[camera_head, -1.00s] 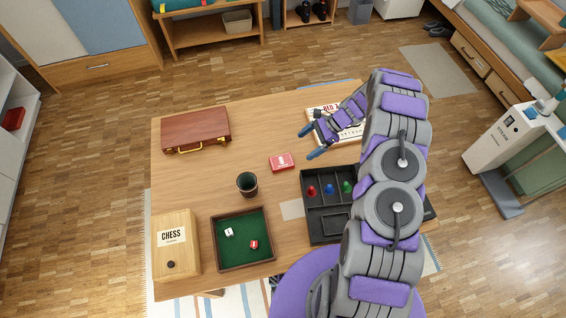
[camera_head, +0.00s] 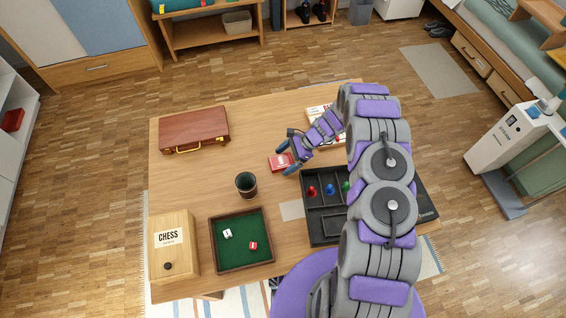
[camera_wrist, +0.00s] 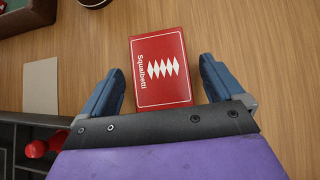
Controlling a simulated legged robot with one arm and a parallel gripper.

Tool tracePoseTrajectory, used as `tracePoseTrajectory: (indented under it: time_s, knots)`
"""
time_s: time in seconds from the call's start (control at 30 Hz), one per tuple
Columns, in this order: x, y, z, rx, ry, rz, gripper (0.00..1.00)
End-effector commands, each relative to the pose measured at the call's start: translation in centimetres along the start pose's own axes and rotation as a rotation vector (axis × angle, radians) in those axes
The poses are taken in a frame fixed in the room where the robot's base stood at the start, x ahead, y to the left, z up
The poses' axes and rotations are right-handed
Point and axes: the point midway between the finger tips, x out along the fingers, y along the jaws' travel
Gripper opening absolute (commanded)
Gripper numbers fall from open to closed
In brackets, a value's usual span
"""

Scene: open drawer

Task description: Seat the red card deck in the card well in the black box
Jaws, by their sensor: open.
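The red card deck (camera_head: 277,162) lies flat on the wooden table. In the wrist view the deck (camera_wrist: 160,70) shows its red face with white diamonds and lettering, between the two blue fingers. My gripper (camera_head: 286,160) is open around the deck in the head view. In the wrist view my gripper (camera_wrist: 158,85) has a gap on each side of the deck, and neither finger visibly touches it. The black box (camera_head: 325,232) stands at the table's near right, with red, blue and green pawns in its compartments. My arm hides its right part. I cannot tell which compartment is the card well.
A dark cup (camera_head: 246,184) stands left of the deck. A green dice tray (camera_head: 241,263), a chess box (camera_head: 175,246) and a brown case (camera_head: 195,129) are farther left. A grey card (camera_head: 291,211) lies beside the black box. A game box (camera_head: 318,112) is behind my arm.

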Motion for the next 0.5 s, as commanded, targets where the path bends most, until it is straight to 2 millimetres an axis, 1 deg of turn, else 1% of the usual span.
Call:
tracePoseTrajectory:
  time_s: [0.17,0.2,0.5]
  knots:
    - [0.13,0.00,0.11,-0.001,0.000,0.003,0.96]
    - [0.07,0.01,0.07,-0.001,-0.001,0.003,0.91]
    - [-0.12,0.13,-0.13,-0.001,-0.003,0.003,0.62]
